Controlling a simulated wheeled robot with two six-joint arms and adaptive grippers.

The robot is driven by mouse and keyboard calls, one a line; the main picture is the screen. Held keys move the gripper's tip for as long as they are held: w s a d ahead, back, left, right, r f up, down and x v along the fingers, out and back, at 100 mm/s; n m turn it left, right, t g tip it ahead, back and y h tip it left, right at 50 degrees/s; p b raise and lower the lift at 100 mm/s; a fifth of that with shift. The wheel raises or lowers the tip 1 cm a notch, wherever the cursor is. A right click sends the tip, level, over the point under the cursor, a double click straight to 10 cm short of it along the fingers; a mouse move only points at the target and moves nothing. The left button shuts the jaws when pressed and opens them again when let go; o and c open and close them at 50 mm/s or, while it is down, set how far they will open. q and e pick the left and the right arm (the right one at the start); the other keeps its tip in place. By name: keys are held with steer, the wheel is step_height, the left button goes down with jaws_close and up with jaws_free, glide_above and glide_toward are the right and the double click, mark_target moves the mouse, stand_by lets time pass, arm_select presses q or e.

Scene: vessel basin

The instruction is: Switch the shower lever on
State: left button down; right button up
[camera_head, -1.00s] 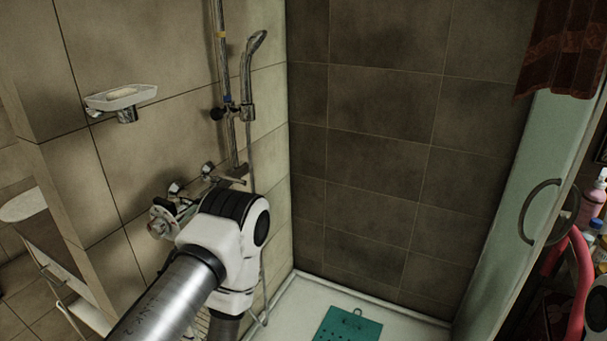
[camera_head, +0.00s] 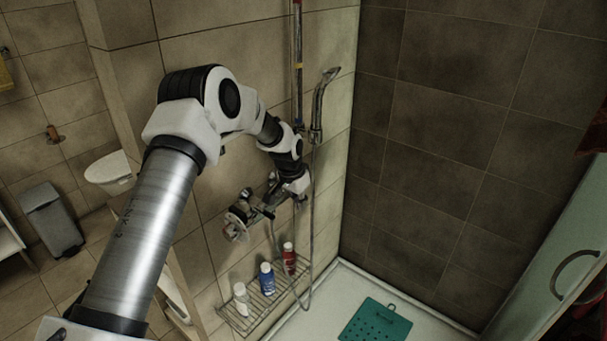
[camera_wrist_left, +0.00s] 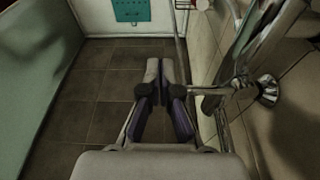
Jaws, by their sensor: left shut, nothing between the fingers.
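The chrome shower mixer (camera_head: 238,217) is on the left tiled wall, below the riser rail. My left gripper (camera_head: 296,186) is beside the mixer's right end and hides part of it; the lever cannot be told apart there. In the left wrist view, the left gripper (camera_wrist_left: 160,64) is shut and empty, its fingertips together. Chrome mixer parts (camera_wrist_left: 240,85) are close on its right, with a thin bar reaching toward the fingers. Whether they touch is unclear. My right gripper is not in view.
A wire shelf (camera_head: 240,325) below the mixer holds a white bottle (camera_head: 240,298), a blue bottle (camera_head: 267,279) and a red bottle (camera_head: 289,259). The hand shower (camera_head: 320,100) and its hose hang close to my arm. A teal mat (camera_head: 376,322) lies on the tray.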

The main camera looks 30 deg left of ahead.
arm_select(q)
step_height(320, 180, up, 10)
steer(key=w+a+t+p, duration=0.1)
steer(key=w+a+p, duration=0.1)
steer(key=a, duration=0.1)
steer(key=b+x, duration=0.8)
steer(key=x, duration=0.2)
steer(key=shift+w, duration=0.3)
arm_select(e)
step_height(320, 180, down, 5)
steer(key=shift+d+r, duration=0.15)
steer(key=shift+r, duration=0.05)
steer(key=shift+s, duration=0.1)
arm_select(q)
steer(key=shift+f+n, duration=0.15)
steer(key=shift+n, duration=0.15)
